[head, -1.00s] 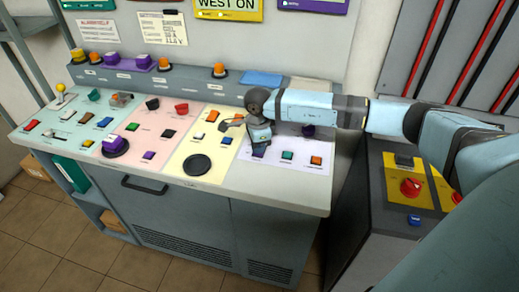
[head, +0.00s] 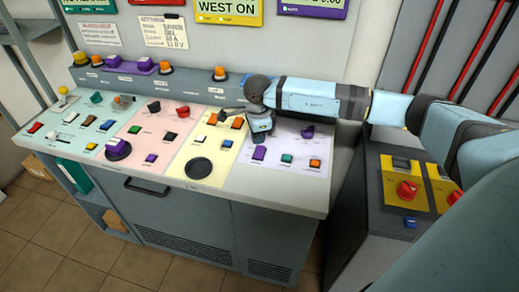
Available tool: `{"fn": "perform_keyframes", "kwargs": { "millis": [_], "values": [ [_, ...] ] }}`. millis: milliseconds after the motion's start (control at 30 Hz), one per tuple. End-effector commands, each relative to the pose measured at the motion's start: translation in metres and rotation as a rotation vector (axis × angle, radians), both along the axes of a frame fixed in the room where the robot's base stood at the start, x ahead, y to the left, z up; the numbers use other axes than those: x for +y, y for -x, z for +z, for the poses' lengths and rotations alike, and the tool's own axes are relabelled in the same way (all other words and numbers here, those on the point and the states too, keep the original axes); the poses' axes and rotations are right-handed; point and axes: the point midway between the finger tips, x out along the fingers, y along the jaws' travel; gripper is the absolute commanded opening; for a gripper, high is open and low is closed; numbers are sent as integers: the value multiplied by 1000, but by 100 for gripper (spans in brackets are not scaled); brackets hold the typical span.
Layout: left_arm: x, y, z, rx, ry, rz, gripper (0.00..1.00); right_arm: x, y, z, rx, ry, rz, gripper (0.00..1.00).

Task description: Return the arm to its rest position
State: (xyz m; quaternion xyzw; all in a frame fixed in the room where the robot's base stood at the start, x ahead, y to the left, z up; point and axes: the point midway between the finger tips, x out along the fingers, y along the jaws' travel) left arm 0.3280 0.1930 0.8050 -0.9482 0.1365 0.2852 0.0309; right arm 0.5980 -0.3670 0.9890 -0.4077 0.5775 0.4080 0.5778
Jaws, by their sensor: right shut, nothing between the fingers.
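My right arm (head: 320,100) reaches in from the right over the console. Its gripper (head: 226,112) points left above the yellow panel, close to an orange switch (head: 238,122). The fingers are small and dark, and they hold nothing. Whether they touch the panel is hard to tell. The wrist hides part of the panel's back edge. My left gripper is not in view.
The sloped console (head: 270,195) carries several switches on coloured panels. A black round knob (head: 199,168) lies on the yellow panel. A low cabinet with red knobs (head: 407,190) stands at right, under my arm. Beacons (head: 220,74) line the back ledge.

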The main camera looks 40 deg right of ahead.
Motion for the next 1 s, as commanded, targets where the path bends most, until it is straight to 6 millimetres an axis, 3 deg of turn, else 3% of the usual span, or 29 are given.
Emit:
{"fn": "perform_keyframes", "kwargs": {
  "millis": [167, 733, 867, 967, 1000],
  "values": [
    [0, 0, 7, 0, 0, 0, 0, 0, 0, 14, -1, 0, 0, 0],
    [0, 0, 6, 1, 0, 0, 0, 4, 2, 11, 3, -15, 1, 0],
    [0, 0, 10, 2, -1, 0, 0, 42, 15, -3, 29, -149, -3, 0],
    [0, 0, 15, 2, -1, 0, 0, 100, 37, -16, 73, -373, -38, 0],
    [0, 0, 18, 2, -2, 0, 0, 128, 49, -19, 103, -488, -68, 0]
  ]
}}
